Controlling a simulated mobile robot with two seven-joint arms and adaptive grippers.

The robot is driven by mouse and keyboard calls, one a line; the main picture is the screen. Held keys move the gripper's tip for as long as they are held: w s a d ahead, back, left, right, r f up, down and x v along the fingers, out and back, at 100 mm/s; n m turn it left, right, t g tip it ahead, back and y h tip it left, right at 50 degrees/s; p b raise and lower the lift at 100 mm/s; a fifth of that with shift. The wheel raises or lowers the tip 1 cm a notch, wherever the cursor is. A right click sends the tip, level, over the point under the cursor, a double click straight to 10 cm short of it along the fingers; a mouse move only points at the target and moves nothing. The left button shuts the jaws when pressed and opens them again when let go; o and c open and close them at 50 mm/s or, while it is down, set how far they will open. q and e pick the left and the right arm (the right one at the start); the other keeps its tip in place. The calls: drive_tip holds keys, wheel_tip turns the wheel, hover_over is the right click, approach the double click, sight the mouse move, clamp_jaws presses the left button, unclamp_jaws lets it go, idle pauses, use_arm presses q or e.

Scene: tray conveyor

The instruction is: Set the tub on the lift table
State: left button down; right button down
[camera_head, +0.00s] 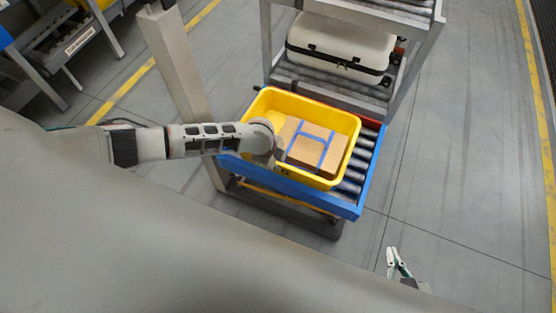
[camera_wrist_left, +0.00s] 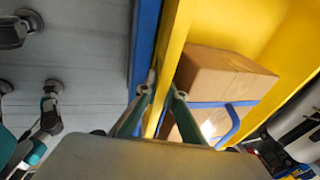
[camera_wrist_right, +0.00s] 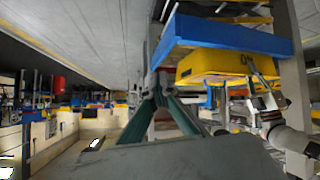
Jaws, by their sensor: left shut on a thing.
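The yellow tub (camera_head: 262,106) is over the roller top of the blue-framed lift table (camera_head: 331,203), toward its left side. Its underside is hidden, so I cannot tell whether it rests fully on the rollers. A cardboard box with blue tape (camera_head: 334,152) lies in the tub.
A roller rack (camera_head: 347,90) with a white case (camera_head: 342,45) stands directly behind the lift table. A grey post (camera_head: 173,60) rises at the table's left. Another roller rack (camera_head: 68,45) stands at the far left. The floor on the right is clear.

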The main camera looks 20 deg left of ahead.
use_arm(q)
drive_tip(key=shift+w+r, duration=0.15)
drive_tip(key=shift+r, duration=0.05)
drive_tip(key=c, duration=2.1)
unclamp_jaws()
drive_tip(key=shift+s+a+f, duration=0.1)
drive_tip(key=shift+s+f, duration=0.1)
drive_tip(key=shift+s, duration=0.05)
drive_tip(key=shift+c, duration=0.2)
